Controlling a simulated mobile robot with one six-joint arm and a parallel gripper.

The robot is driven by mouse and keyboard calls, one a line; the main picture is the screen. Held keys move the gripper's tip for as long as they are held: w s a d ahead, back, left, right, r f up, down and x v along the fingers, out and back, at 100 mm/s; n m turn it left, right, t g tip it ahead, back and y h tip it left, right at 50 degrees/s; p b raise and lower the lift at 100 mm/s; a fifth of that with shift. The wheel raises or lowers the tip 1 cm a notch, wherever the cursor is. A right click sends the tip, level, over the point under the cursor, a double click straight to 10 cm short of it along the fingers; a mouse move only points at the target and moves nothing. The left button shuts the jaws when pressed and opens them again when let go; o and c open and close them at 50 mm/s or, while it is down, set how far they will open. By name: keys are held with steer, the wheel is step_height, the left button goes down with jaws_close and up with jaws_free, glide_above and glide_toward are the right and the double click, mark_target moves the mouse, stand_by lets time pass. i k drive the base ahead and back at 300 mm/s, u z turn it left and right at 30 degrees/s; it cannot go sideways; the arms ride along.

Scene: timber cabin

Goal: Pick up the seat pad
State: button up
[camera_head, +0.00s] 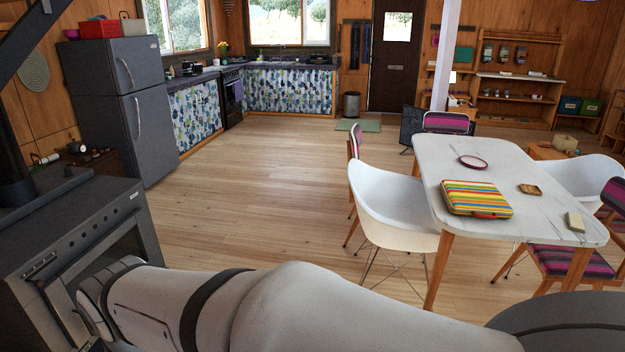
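A flat, square, padded-looking item with rainbow stripes (477,197) lies on the white table (445,160) at the right; a red edge or handle shows at its front. I cannot tell for sure whether it is the seat pad. A magenta and dark striped pad (565,261) also covers the seat of a wooden chair at the table's front right. My arm crosses the bottom of the view from right to left, well short of the table in the picture. My gripper is not in view.
A round pink-rimmed dish (472,161), a small wooden tray (530,189) and a pale block (575,221) share the table. A white shell chair (395,210) stands at its left side. A dark stove (75,240) is close at left. The wooden floor (260,200) between is clear.

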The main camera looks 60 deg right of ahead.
mark_target(478, 199)
steer(key=z, duration=2.5)
steer(key=i, duration=2.5)
steer(key=z, duration=1.55)
